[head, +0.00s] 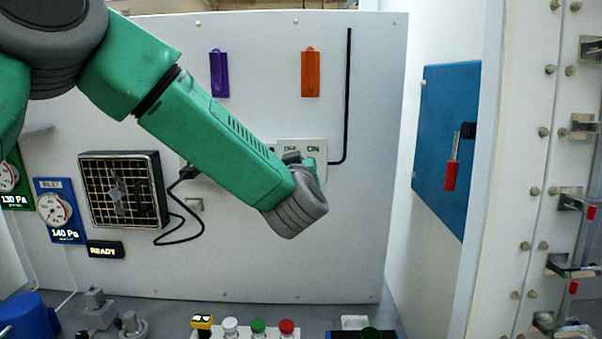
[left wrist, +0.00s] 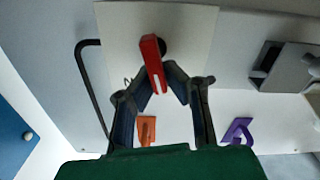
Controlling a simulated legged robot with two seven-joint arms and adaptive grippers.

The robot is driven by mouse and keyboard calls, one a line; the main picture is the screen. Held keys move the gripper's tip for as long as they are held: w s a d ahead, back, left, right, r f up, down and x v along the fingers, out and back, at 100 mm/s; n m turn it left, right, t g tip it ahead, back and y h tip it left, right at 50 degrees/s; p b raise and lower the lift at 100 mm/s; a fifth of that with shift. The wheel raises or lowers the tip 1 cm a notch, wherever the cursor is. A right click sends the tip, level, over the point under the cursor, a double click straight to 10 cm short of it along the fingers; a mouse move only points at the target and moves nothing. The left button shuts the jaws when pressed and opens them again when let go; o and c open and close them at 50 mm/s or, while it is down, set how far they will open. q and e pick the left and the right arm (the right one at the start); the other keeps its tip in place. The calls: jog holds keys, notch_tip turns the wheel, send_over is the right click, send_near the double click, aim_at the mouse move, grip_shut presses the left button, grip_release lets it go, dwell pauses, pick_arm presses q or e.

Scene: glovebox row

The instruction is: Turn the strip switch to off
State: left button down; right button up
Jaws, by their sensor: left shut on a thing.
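The strip switch is a red handle (left wrist: 152,58) on a dark hub, in the left wrist view. It is mounted on a white plate (left wrist: 200,35). My left gripper (left wrist: 160,84) has its dark fingers on both sides of the handle's near end and is shut on it. In the head view, the plate (head: 290,146) shows at the wall with small dark lettering, partly covered. My left arm covers the handle and the fingertips there, so I cannot read which setting it points to. My right gripper is not in view.
On the wall are a purple holder (head: 219,74), an orange holder (head: 310,73) and a black cable (head: 347,100) running to the plate. A fan grille (head: 122,190) is at left. A blue panel (head: 445,140) with a red-handled lever is at right.

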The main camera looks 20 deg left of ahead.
pick_arm(q)
jog(key=shift+s+a+f+n+b, duration=0.1)
jog(key=shift+f+n+b, duration=0.1)
jog(key=shift+n+b, duration=0.55)
jog(key=shift+s+a+f+n+b, duration=0.1)
jog(key=shift+f+n+b, duration=0.1)
jog(key=shift+n+b, duration=0.5)
jog(key=shift+n, duration=0.25)
jog(key=c, duration=1.6)
grip_release()
jog(key=shift+r, duration=0.15)
jog(key=shift+s, duration=0.2)
jog(key=v, duration=1.1)
jog(key=shift+s+d, duration=0.2)
jog(key=shift+s, duration=0.05)
